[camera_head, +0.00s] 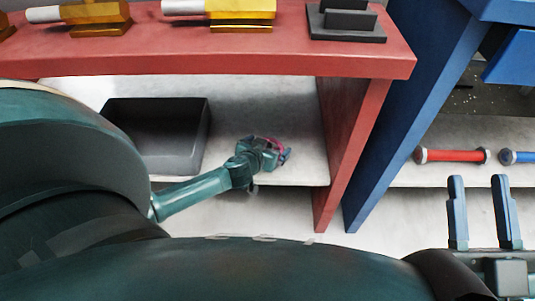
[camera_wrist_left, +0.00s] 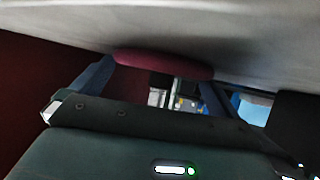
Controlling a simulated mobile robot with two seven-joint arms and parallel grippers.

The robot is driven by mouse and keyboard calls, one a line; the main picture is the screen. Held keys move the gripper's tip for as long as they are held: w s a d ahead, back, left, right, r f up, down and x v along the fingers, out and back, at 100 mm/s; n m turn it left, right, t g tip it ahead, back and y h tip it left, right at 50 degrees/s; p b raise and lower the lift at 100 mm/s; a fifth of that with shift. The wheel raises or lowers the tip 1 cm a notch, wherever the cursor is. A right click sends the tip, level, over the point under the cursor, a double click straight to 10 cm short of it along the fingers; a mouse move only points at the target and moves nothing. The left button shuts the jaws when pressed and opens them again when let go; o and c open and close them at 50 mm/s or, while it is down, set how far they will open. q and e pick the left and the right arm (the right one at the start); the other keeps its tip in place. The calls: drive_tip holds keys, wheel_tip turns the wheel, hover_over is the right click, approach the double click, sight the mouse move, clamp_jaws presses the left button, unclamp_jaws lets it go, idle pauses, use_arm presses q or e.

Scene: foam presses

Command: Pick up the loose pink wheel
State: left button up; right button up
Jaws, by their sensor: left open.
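The pink wheel (camera_head: 275,143) is on the white lower shelf of the red bench, largely hidden by my left gripper (camera_head: 281,152). In the left wrist view the pink wheel (camera_wrist_left: 165,66) shows as a dark pink bar spanning the gap between the fingertips, against the pale shelf surface. My left gripper (camera_wrist_left: 155,85) is open, with one blue finger at each end of the wheel; I cannot tell whether they touch it. My right gripper (camera_head: 483,205) is open and empty at the lower right, its two blue fingers apart.
A black bin (camera_head: 160,135) stands on the shelf left of my left gripper. The red bench top (camera_head: 230,60) is above, with the red side panel (camera_head: 350,140) to the right. A red roller (camera_head: 452,155) and a blue roller (camera_head: 515,157) lie on the shelf farther right.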

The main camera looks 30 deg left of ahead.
use_arm(q)
drive_tip(key=shift+c, duration=0.3)
drive_tip(key=c, duration=1.1)
drive_tip(key=shift+r, duration=0.1)
